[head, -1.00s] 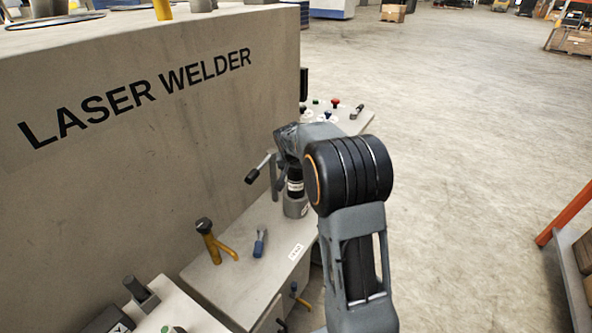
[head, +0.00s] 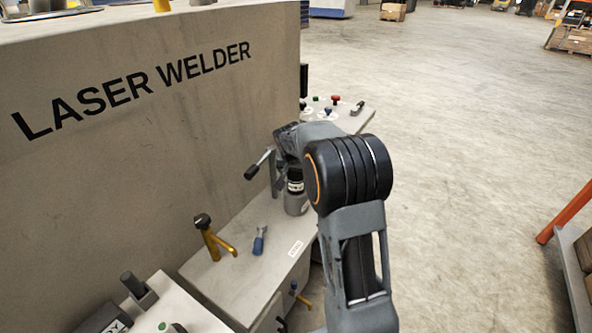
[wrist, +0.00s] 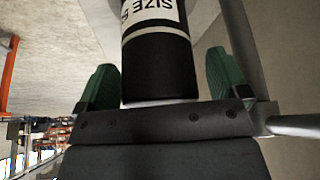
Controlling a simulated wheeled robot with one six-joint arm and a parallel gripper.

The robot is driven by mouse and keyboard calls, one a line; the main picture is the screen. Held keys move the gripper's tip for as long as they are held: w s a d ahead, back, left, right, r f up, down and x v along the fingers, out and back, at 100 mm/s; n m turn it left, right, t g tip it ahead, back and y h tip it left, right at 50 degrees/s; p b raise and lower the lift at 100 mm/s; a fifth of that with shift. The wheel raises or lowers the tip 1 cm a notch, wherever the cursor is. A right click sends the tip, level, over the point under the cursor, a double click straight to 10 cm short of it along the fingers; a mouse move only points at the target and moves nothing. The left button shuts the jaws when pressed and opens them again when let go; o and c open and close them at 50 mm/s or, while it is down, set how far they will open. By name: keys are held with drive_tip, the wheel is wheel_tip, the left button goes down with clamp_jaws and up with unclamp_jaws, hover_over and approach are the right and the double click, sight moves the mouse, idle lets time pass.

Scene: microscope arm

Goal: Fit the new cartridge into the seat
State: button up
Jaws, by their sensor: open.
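The cartridge (head: 295,187) is black with a white label band. In the head view it stands upright in a grey round seat (head: 296,206) on the bench by the welder wall. How deep it sits is hard to tell. In the wrist view the cartridge (wrist: 158,62) shows large, with "SIZE 5" on its label. My gripper (wrist: 161,80) has its two green fingers open, one on each side of the cartridge, with visible gaps.
A black-handled lever (head: 258,164) stands left of the cartridge, close to my wrist. A yellow handle (head: 208,238) and a blue-handled tool (head: 260,240) are on the bench (head: 232,262). A panel with coloured buttons (head: 336,99) lies behind. Open floor is to the right.

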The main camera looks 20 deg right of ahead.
drive_tip(key=v, duration=1.4)
drive_tip(key=shift+f, duration=0.1)
drive_tip(key=s+a+n+y+p, duration=0.1)
drive_tip(key=s+a+n+p, duration=0.2)
drive_tip(key=s, duration=0.8)
drive_tip(key=s+a+f+n+y+p, duration=0.1)
drive_tip(key=s+a+n+y+p, duration=0.1)
drive_tip(key=s, duration=1)
drive_tip(key=shift+s+a+f+n+p, duration=0.25)
drive_tip(key=shift+a+n+p, duration=0.2)
drive_tip(key=shift+a+n, duration=1.2)
